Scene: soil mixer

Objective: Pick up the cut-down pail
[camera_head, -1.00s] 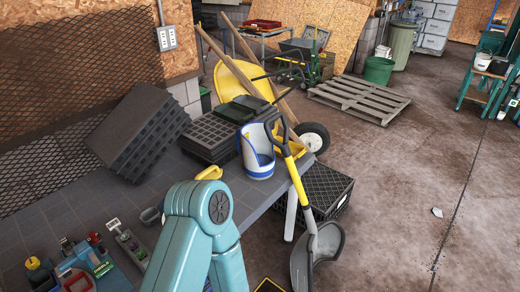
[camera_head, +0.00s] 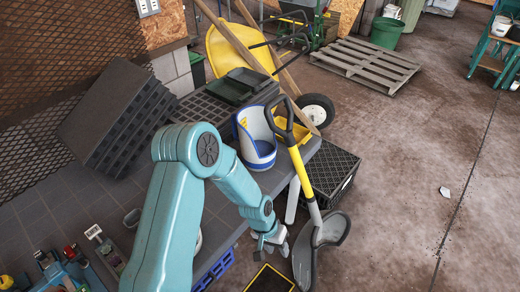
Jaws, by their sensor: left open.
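The cut-down pail (camera_head: 260,152) is white with blue bands and an open, cut-away front. It stands upright near the right end of the dark tiled bench (camera_head: 215,213). A yellow-handled shovel (camera_head: 299,170) leans right beside it, its black grip overlapping the pail's right edge. My left gripper (camera_head: 275,246) hangs below and in front of the pail, off the bench's front edge, apart from the pail. Its jaws are small in the picture; it is open and holds nothing that I can see. My right gripper is not in view.
Black seed trays (camera_head: 203,115) and a dark green tray (camera_head: 240,86) sit behind the pail. A black crate (camera_head: 335,172) stands on the floor to the right. A yellow wheelbarrow (camera_head: 232,55) is behind.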

